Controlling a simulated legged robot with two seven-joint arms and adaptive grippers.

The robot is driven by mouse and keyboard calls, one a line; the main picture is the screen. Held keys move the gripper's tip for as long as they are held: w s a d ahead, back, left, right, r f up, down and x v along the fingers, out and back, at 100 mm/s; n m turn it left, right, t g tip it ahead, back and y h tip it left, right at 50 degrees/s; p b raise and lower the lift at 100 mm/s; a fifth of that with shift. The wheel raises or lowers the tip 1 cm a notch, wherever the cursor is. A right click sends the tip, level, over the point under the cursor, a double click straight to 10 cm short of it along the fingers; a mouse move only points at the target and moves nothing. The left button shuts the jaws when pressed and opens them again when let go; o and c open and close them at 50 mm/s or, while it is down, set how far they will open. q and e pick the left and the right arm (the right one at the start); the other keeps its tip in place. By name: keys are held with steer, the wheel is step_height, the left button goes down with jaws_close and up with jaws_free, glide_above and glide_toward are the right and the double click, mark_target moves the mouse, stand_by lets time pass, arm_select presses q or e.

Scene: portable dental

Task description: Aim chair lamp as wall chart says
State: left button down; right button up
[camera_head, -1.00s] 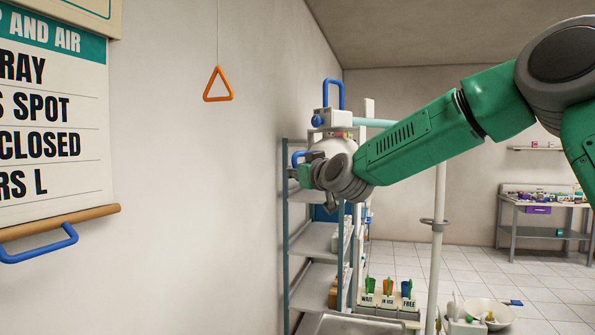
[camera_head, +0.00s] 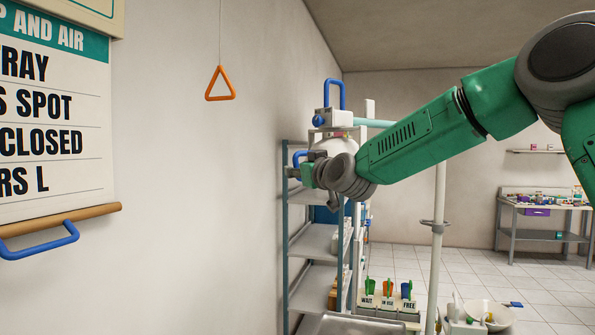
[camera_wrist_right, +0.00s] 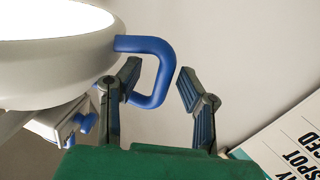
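The chair lamp (camera_head: 333,144) is a white head behind my right wrist in the head view, mostly hidden by it. Its blue side handle (camera_head: 298,155) shows above my right gripper (camera_head: 300,173). In the right wrist view the lamp's lit round face (camera_wrist_right: 50,22) is at upper left, and its blue loop handle (camera_wrist_right: 165,72) sticks out rightward. My right gripper (camera_wrist_right: 159,72) is open there, with one finger on each side of the handle's outer part. Firm contact cannot be told. The wall chart (camera_head: 50,130) is cut off at left; "AND AIR", "RAY", "S SPOT", "CLOSED" and "RS L" show. My left gripper is out of view.
A blue upper handle (camera_head: 334,93) rises above the lamp. An orange triangle pull (camera_head: 220,84) hangs by the wall. A metal shelf rack (camera_head: 315,240) and a pale pole (camera_head: 437,250) stand near the lamp. A box marked "WAIT", "IN USE", "FREE" (camera_head: 388,303) is below.

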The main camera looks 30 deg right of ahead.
steer(key=s+a, duration=0.1)
steer(key=s, duration=0.6)
steer(key=shift+s, duration=0.15)
steer(key=shift+d, duration=0.1)
